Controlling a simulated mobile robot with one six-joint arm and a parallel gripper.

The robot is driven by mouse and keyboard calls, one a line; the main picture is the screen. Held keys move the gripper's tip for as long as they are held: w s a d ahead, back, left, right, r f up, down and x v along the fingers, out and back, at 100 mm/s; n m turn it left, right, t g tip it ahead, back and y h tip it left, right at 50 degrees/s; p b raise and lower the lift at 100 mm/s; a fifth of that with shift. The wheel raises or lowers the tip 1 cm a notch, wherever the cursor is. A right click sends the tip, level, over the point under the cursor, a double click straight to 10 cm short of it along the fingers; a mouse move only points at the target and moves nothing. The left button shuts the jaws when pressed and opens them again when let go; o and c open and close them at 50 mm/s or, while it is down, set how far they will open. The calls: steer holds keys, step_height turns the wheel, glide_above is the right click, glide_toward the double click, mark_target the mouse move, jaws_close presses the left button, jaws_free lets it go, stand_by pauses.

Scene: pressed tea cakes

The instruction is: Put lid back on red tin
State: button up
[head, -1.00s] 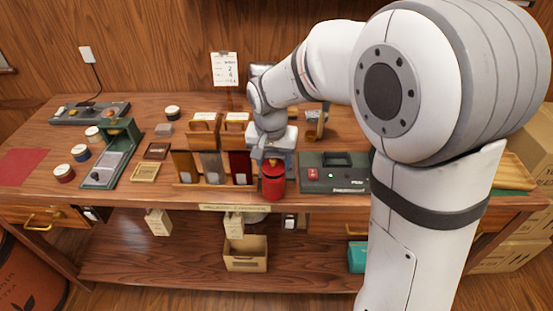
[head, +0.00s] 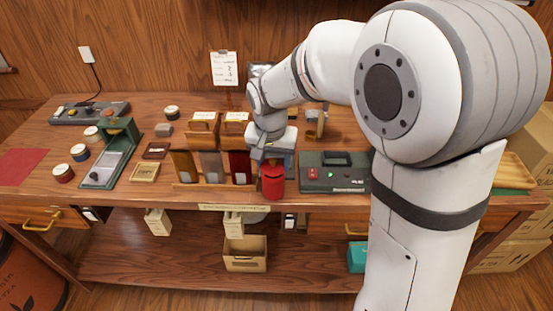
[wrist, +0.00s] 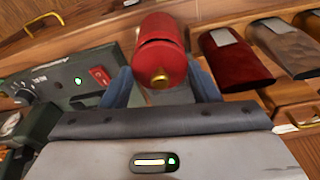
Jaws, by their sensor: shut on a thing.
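The red tin (head: 273,190) stands upright near the front edge of the bench, left of the dark green control box. Its red lid (wrist: 161,62) has a gold knob (wrist: 160,79) and is at the tin's mouth in the wrist view. My gripper (head: 272,163) is above the tin, pointing down. Its two blue-grey fingers are shut on the lid, one on each side. A thin dark line shows between lid and tin body (wrist: 165,24). I cannot tell whether the lid sits fully down, since my gripper hides part of it.
The control box (head: 333,175) with a red switch and green light stands close right of the tin. A wooden rack of colored pouches (head: 210,168) is close on the left. The front edge of the bench (head: 200,200) is just before the tin. A cardboard box (head: 245,262) sits on the shelf below.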

stand_by(0.4)
steer(key=o, duration=1)
steer(key=o, duration=0.5)
steer(key=shift+r, duration=0.1)
steer(key=shift+r+p, duration=2.4)
steer(key=shift+r, duration=1)
jaws_close()
